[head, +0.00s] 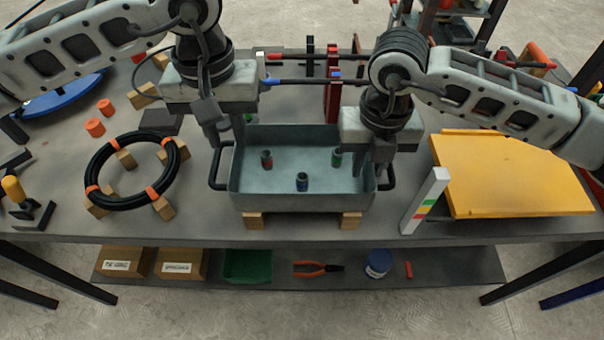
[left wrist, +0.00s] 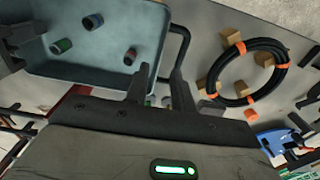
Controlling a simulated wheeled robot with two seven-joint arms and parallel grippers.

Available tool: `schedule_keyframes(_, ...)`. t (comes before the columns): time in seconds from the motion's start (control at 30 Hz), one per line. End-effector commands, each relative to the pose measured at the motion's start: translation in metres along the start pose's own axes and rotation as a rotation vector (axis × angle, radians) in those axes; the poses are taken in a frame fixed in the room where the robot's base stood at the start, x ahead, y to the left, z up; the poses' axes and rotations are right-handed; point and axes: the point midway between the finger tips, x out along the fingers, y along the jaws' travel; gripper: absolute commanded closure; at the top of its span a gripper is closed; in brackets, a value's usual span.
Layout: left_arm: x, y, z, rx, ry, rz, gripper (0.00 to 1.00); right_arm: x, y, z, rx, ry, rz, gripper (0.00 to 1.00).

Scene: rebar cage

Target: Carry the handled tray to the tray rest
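The handled tray (head: 300,202) is grey-blue, with a black handle at each end, and rests on wooden blocks (head: 255,220) on the table. It holds a red, a blue and a green-marked small cylinder. My left gripper (head: 220,140) is above the tray's left handle (head: 217,170). In the left wrist view, my left gripper's fingers (left wrist: 158,92) are apart, near that handle (left wrist: 184,48). My right gripper (head: 376,165) is at the right handle (head: 388,178); its arm hides its fingertips. I cannot tell which thing is the tray rest.
A black cable ring (head: 130,138) with orange bands lies on blocks to the left. Rods (head: 310,82) and red uprights are behind the tray. A lower shelf holds boxes.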

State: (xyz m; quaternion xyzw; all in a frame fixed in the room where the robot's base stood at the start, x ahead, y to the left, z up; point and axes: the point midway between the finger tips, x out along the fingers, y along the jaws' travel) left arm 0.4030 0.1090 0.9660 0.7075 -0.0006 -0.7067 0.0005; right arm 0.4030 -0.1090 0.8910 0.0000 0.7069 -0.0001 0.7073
Motion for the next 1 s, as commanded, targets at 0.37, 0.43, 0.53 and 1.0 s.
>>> schedule_keyframes(0.37, -0.043, 0.001, 0.0, 0.001, 0.0, 0.001, 0.76, -0.004, 0.0, 0.0, 0.0, -0.001, 0.0, 0.76)
schedule_keyframes(0.43, -0.043, 0.001, 0.0, 0.001, -0.001, 0.001, 0.76, -0.011, 0.0, 0.001, 0.0, -0.003, 0.001, 0.76)
schedule_keyframes(0.53, -0.043, 0.0, 0.0, 0.001, -0.001, 0.001, 0.76, -0.027, 0.0, 0.001, 0.0, -0.005, 0.001, 0.76)
schedule_keyframes(1.0, -0.043, 0.0, 0.0, 0.001, -0.001, 0.001, 0.76, -0.113, 0.0, 0.0, -0.001, -0.002, 0.0, 0.76)
